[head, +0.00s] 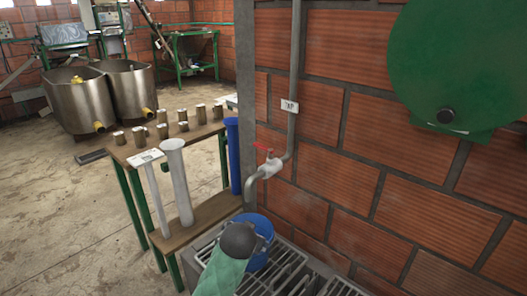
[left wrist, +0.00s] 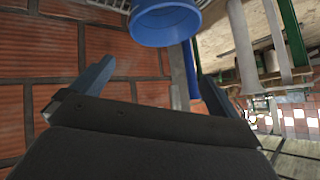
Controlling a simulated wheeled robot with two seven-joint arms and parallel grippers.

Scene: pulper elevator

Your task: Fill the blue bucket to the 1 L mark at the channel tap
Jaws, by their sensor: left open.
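The blue bucket (head: 268,227) stands on the metal grating at the foot of the brick wall, below the channel tap. Its inside and 1 L mark are hidden in the head view. The tap (head: 268,168) has a red handle (head: 261,146) and a bent spout; I see no water running. My left arm reaches in front of the bucket, and its dark wrist covers part of it. In the left wrist view my left gripper (left wrist: 157,72) is open and empty, its fingers apart, with the bucket (left wrist: 165,30) beyond them, not between them. My right gripper is not in view.
A wooden table (head: 186,136) with several metal cups stands left of the tap. White and blue tubes stand on a lower shelf (head: 203,218) close beside the bucket. A large green drum (head: 455,60) is on the wall at right. Steel tanks (head: 80,100) stand far back left.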

